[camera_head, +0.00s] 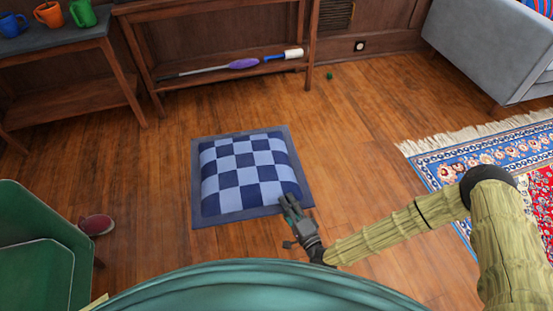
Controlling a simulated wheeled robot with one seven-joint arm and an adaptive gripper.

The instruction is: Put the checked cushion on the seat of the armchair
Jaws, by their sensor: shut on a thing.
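The checked cushion (245,170) is flat and square, with dark blue and light blue squares and a plain blue-grey border. It lies on the wood floor in the middle of the view, or just above it; I cannot tell which. My gripper (290,207) is at its near right corner, shut on the border there. The fingertips partly hide that corner. A green armchair (35,250) shows in part at the lower left edge, with its seat only partly in view.
A wooden shelf (220,70) holds a purple duster (243,64). A side table (60,45) with several mugs stands at the upper left. A grey sofa (490,45) and patterned rug (430,165) are at right. A reddish shoe (97,225) lies near the armchair. Floor around the cushion is clear.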

